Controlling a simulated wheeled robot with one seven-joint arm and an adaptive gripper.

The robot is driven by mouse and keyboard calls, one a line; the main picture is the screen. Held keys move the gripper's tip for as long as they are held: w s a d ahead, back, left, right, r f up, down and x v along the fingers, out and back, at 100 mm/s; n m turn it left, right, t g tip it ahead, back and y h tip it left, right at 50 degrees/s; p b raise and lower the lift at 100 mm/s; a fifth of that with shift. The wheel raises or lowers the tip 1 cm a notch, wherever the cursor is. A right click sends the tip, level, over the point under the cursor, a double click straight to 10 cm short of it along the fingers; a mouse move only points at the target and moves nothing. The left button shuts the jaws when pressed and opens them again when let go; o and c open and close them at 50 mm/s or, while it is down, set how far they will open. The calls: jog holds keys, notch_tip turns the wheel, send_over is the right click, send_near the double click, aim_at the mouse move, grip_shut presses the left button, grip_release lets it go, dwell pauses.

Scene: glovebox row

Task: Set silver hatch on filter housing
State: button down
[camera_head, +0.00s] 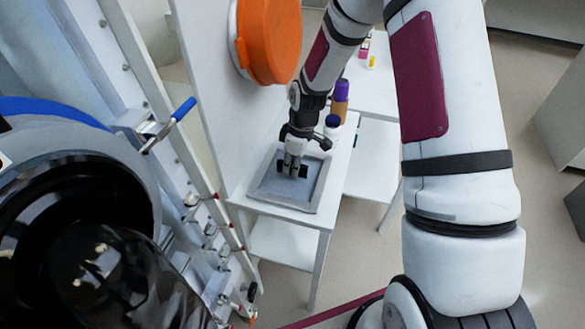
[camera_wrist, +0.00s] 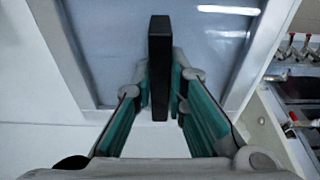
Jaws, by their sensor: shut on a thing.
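The silver hatch (camera_head: 268,189) is a flat grey square panel with a raised rim. In the head view it lies level at the small white table's top; I cannot tell whether it touches the top. My gripper (camera_head: 292,171) points down over its middle. In the wrist view my gripper (camera_wrist: 161,84) has its teal fingers shut on the hatch's upright black handle (camera_wrist: 159,40), one on each side. The grey hatch face (camera_wrist: 110,55) fills the wrist view behind the handle. I cannot tell which part is the filter housing.
An orange round cover (camera_head: 270,40) sits on the white wall above the small table (camera_head: 325,235). A purple-capped bottle (camera_head: 340,100) and a dark-capped jar (camera_head: 332,127) stand behind my gripper. Red-tipped clamps (camera_head: 208,229) line the glovebox frame at left, near a blue-handled lever (camera_head: 175,117).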

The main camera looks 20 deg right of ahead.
jog(key=shift+w+r, duration=0.1)
jog(key=shift+r, duration=0.35)
jog(key=shift+s+d+r, duration=0.1)
jog(key=shift+s+r, duration=0.2)
jog(key=shift+r, duration=0.35)
jog(key=shift+s+r, duration=0.25)
jog(key=shift+r, duration=0.35)
jog(key=s, duration=0.5)
jog(key=s+d+r, duration=0.1)
jog(key=s, duration=0.4)
jog(key=s+d, duration=0.1)
jog(key=s, duration=0.4)
jog(key=shift+r, duration=0.15)
